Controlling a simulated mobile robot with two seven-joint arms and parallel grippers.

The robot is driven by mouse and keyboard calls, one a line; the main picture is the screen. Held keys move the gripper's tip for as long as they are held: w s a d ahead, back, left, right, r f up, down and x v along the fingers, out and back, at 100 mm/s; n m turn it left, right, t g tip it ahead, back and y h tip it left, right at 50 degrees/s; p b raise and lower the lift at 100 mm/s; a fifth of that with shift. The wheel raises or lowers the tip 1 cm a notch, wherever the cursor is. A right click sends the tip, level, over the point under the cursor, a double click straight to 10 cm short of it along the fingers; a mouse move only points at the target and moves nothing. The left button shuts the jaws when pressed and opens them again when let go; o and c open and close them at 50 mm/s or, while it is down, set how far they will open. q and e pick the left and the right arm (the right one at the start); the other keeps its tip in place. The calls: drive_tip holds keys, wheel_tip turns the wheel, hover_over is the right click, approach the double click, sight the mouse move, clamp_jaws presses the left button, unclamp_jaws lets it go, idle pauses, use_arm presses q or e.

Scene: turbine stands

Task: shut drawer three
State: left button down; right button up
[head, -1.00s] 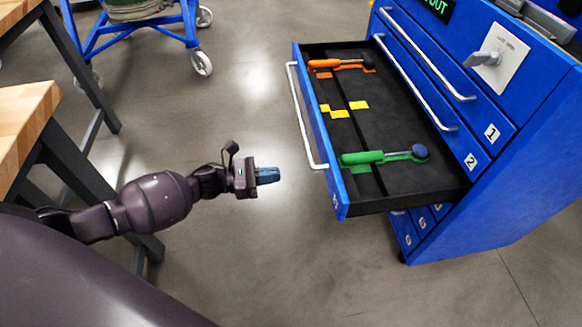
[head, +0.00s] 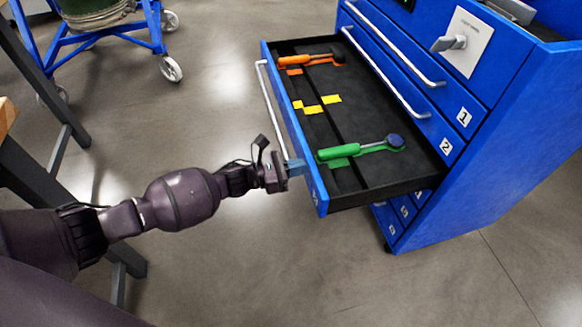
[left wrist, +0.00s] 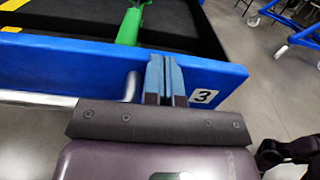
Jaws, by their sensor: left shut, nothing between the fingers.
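Drawer three (head: 318,190) stands pulled out of the blue cabinet, with its black-lined tray showing. Its front panel with the label 3 (left wrist: 204,97) shows close up in the left wrist view. A silver bar handle (head: 270,110) runs along the front; in the left wrist view its end bends into the panel just left of my fingers. My left gripper (head: 295,168) is shut and empty, its blue fingertips at the drawer front near the handle's near end. In the left wrist view the fingertips (left wrist: 164,75) overlap the panel; I cannot tell whether they touch it. My right gripper is out of view.
The drawer holds an orange-handled tool (head: 300,60) and a green-handled ratchet (head: 360,148), with yellow marks between them. Drawers 1 and 2 above are closed. A blue wheeled stand (head: 95,40) and table legs (head: 45,190) are at the left. The floor between is clear.

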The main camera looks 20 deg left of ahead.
use_arm(q)
drive_tip(key=shift+d, duration=0.15)
drive_tip(key=b, duration=0.5)
approach(399, 155)
drive_tip(key=r, duration=0.1)
drive_tip(key=s+r, duration=0.1)
drive_tip(key=r, duration=0.1)
drive_tip(key=shift+a+r, duration=0.2)
drive_tip(key=shift+a, duration=0.05)
drive_tip(key=b+x, duration=0.1)
drive_tip(key=x, duration=0.5)
drive_tip(key=b+x, duration=0.1)
drive_tip(key=x, duration=0.2)
drive_tip(key=shift+w+d+r+b, duration=0.1)
drive_tip(key=shift+w+r+b, duration=0.15)
drive_tip(key=shift+b, duration=0.05)
drive_tip(key=shift+w+d+r, duration=0.15)
drive_tip(key=shift+w+d, duration=0.3)
drive_tip(key=shift+d, duration=0.1)
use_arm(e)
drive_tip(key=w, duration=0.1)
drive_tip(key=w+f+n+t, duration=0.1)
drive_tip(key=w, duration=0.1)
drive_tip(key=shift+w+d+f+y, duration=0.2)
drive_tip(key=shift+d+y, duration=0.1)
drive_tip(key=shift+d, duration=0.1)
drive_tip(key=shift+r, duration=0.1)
